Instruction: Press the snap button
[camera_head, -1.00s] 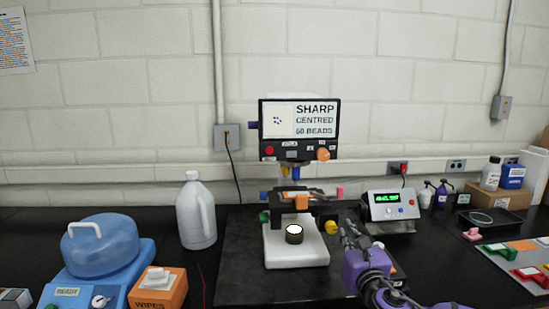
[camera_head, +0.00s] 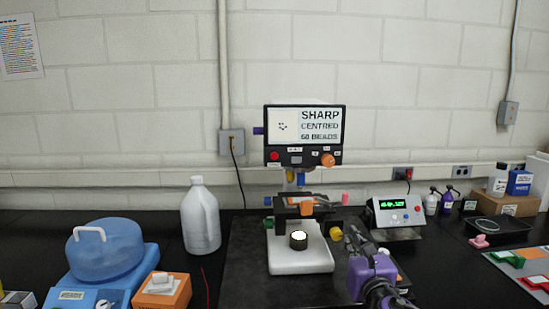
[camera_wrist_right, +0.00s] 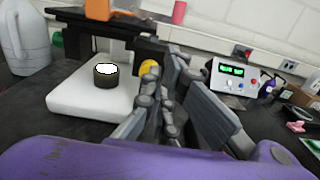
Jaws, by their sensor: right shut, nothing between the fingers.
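The microscope has a screen (camera_head: 306,127) reading "SHARP CENTRED 60 BEADS", with a row of small controls under it, among them a red button (camera_head: 275,156) and an orange knob (camera_head: 327,160). I cannot read the small button labels, so I cannot tell which is the snap button. The white base (camera_head: 301,258) carries a round black lamp (camera_head: 298,241) with a bright top. My right gripper (camera_head: 360,238) is shut and empty, to the right of the base and below the screen. In the right wrist view, its closed fingers (camera_wrist_right: 168,95) stand beside the base. My left gripper is not in view.
A control box (camera_head: 396,211) with a green display stands right of the microscope. A white jug (camera_head: 200,217) stands to the left, with a blue-lidded device (camera_head: 104,250) and an orange wipes box (camera_head: 161,292) nearer. A black tray (camera_head: 497,229) and colored cards lie at the right.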

